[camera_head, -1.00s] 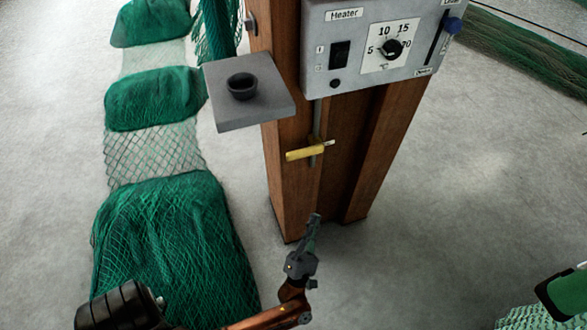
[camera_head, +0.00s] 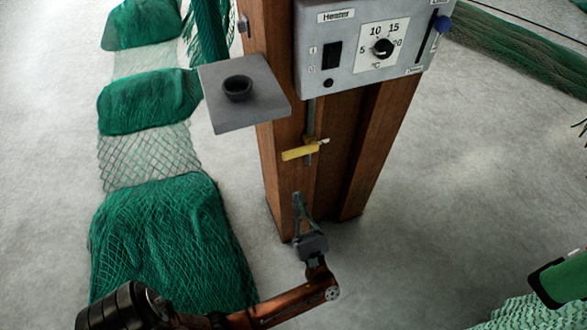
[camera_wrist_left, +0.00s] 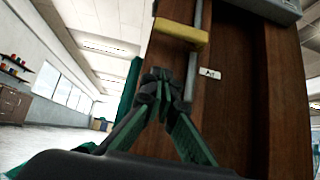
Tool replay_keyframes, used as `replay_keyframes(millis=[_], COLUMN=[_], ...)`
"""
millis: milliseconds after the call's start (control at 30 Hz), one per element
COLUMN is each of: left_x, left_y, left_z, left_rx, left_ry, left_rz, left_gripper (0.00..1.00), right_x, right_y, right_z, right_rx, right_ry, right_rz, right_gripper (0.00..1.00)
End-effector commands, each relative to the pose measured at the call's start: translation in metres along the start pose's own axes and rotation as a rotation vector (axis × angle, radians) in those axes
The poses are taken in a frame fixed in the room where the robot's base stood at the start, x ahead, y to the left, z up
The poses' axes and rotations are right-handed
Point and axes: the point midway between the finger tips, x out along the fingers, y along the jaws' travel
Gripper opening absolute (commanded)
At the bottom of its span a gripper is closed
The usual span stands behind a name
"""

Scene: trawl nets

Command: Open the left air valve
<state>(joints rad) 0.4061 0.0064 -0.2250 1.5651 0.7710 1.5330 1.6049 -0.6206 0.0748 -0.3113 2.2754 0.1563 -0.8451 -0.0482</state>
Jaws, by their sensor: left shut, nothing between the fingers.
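The air valve has a yellow lever handle (camera_head: 300,152) on a thin grey vertical pipe (camera_head: 311,118) fixed to the brown wooden post. The handle lies roughly crosswise to the pipe. It also shows in the left wrist view (camera_wrist_left: 181,32), above an "Air" label (camera_wrist_left: 210,74). My left gripper (camera_head: 297,196) is below the handle in front of the post, apart from it, pointing up. Its fingers are shut and empty; in the left wrist view their tips (camera_wrist_left: 155,80) meet beside the pipe, below the handle. My right gripper is not clearly in view.
A grey heater box (camera_head: 362,45) with a switch and dial hangs on the post (camera_head: 283,165) above the valve. A grey shelf with a black cup (camera_head: 238,88) juts out at the post's left. Green nets (camera_head: 170,240) lie at left. Grey floor (camera_head: 430,220) is free at right.

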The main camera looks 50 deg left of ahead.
Motion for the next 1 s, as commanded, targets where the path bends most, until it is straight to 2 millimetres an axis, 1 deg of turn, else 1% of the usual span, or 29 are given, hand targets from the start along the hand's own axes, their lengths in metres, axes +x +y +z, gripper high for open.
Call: replay_keyframes(millis=[33,300,367,400,500,667,1000], left_x=[0.01,0.066,0.076,0.08,0.09,0.1,0.102], left_y=[0.001,0.001,0.0,0.0,0.0,0.0,0.0], left_z=[-0.001,-0.001,0.0,0.006,0.016,0.025,0.029], left_rx=[0.0,-0.001,-0.001,-0.003,-0.002,0.0,0.001], left_ry=[-0.001,-0.002,-0.003,0.0,0.0,0.0,0.0], left_rz=[0.003,0.003,0.002,0.001,0.001,0.001,0.0], left_gripper=[0.0,0.0,0.0,0.0,0.0,0.0,0.0], right_x=[0.002,0.013,0.016,0.017,0.021,0.024,0.024], right_y=[0.0,-0.003,-0.003,-0.003,-0.001,0.002,0.003], right_z=[0.0,0.0,-0.001,-0.002,-0.001,0.002,0.001], right_rx=[0.001,0.011,0.012,0.013,0.011,-0.002,-0.01], right_ry=[0.005,0.041,0.051,0.058,0.07,0.077,0.083], right_rz=[-0.001,-0.012,-0.013,-0.013,-0.009,-0.004,-0.004], right_gripper=[0.49,0.49,0.49,0.49,0.49,0.49,0.49])
